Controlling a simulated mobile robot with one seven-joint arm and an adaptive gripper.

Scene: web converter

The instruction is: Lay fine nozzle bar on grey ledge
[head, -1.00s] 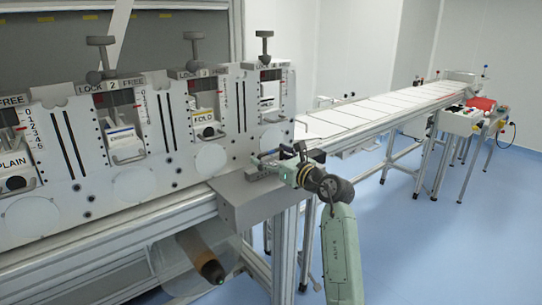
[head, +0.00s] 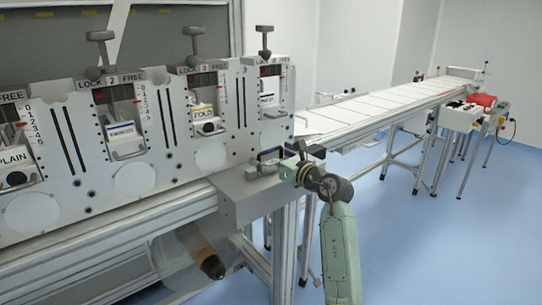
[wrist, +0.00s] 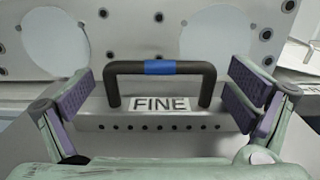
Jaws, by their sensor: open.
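The fine nozzle bar (wrist: 150,120) is a grey block with a FINE label, a row of small holes and a black arched handle (wrist: 113,88) with a blue band. It appears to lie level on the grey ledge (head: 240,205), at the right end of the machine front; its underside is partly hidden in the wrist view. In the head view my gripper (head: 271,165) is low over the ledge.
The upright panel stands right behind the ledge, with slots holding cassettes such as the one marked FOLD (head: 204,112). A long white conveyor (head: 380,103) runs off to the right; blue floor is open there.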

